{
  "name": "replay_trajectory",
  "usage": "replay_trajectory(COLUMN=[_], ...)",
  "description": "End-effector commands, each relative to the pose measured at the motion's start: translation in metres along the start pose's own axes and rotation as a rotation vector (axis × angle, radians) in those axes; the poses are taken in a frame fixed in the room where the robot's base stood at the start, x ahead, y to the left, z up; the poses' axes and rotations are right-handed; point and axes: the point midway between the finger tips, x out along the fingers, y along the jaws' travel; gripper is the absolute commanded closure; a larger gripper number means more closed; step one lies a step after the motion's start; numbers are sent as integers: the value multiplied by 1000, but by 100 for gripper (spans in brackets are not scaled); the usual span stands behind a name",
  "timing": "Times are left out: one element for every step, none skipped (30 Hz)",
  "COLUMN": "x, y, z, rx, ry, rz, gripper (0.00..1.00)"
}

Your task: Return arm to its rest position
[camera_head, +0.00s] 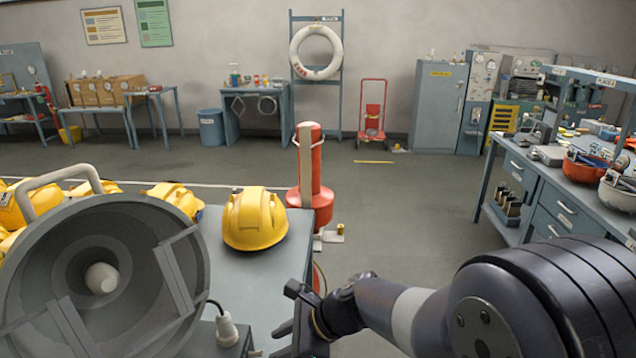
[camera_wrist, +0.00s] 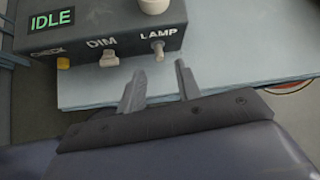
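My arm (camera_head: 420,315) reaches in from the lower right of the head view. My gripper (camera_head: 288,310) is beside the front right edge of the grey table (camera_head: 265,275). In the wrist view the two fingers of my gripper (camera_wrist: 160,72) stand apart with nothing between them. The fingertips appear close to the LAMP toggle (camera_wrist: 158,50) and the DIM switch (camera_wrist: 109,58). I cannot tell whether they touch the box.
A large grey lamp (camera_head: 105,275) fills the lower left. A yellow helmet (camera_head: 254,218) sits on the table, with several yellow items behind the lamp. A red cylinder (camera_head: 315,195) stands behind the table. A workbench (camera_head: 545,195) stands right; the floor (camera_head: 415,215) between is mostly clear.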

Motion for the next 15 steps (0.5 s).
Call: replay_trajectory(x=[11,17,24,30,36,43,48,54,56,56,56,56,56,56,56], y=[1,1,1,1,1,1,1,1,1,0,0,1,1,1,1], z=[0,0,0,0,0,0,0,0,-4,-5,-5,-6,-7,-7,-8], rx=[0,0,0,0,0,0,0,-1,1,2,3,3,4,6,7], ry=[0,0,0,0,0,0,0,1,-10,-21,-32,-44,-54,-64,-77], rz=[4,6,4,5,5,4,5,3,-4,-8,-10,-13,-14,-15,-18], gripper=[67,67,67,67,67,67,67,67,67,67,67,67,67,67,67])
